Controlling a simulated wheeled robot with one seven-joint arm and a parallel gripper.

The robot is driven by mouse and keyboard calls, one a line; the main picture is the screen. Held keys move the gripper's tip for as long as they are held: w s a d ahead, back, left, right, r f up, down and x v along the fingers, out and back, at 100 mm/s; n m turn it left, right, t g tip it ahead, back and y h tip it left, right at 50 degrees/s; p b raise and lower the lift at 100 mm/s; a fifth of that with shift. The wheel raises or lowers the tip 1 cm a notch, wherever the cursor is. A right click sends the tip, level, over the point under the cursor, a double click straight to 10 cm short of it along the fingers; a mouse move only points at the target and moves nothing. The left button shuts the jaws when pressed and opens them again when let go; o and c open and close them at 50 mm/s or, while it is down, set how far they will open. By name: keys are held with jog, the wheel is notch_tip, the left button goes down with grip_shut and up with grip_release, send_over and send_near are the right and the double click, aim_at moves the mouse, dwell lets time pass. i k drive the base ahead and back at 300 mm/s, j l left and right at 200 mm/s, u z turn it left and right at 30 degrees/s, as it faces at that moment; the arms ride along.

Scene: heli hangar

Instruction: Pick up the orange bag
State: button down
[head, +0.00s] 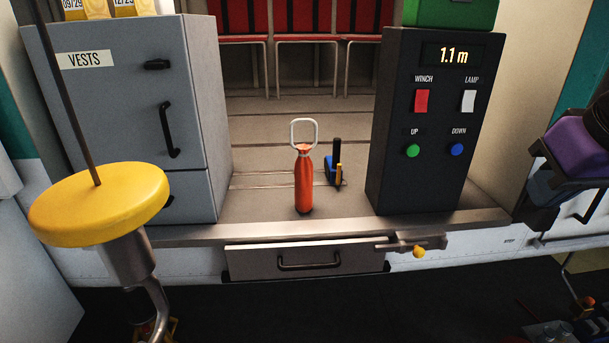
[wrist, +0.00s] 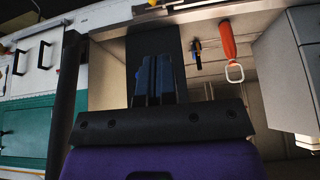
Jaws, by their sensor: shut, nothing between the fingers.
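The orange bag (head: 303,183) looks like a slim, bottle-shaped orange thing with a pale loop handle on top. It stands upright on the cabin floor just inside the sill, between the grey vests locker and the dark control panel. In the wrist view the orange bag (wrist: 228,42) shows at the upper right, its loop pointing down in the picture. My gripper (wrist: 156,62) is shut and empty, apart from the bag. In the head view my purple arm part is at the right edge, right of the control panel.
The grey locker (head: 195,110) and the control panel (head: 425,130) flank the opening. A yellow disc (head: 100,203) on a rod hangs at front left. A drawer (head: 305,261) is below the sill.

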aim_at(303, 169)
jog(key=i+j+z, duration=0.2)
jog(key=z, duration=0.15)
jog(key=i+j+z, duration=0.1)
jog(key=j+z, duration=0.2)
jog(key=j, duration=0.15)
jog(key=i+j+z, duration=0.1)
jog(key=j+z, duration=0.25)
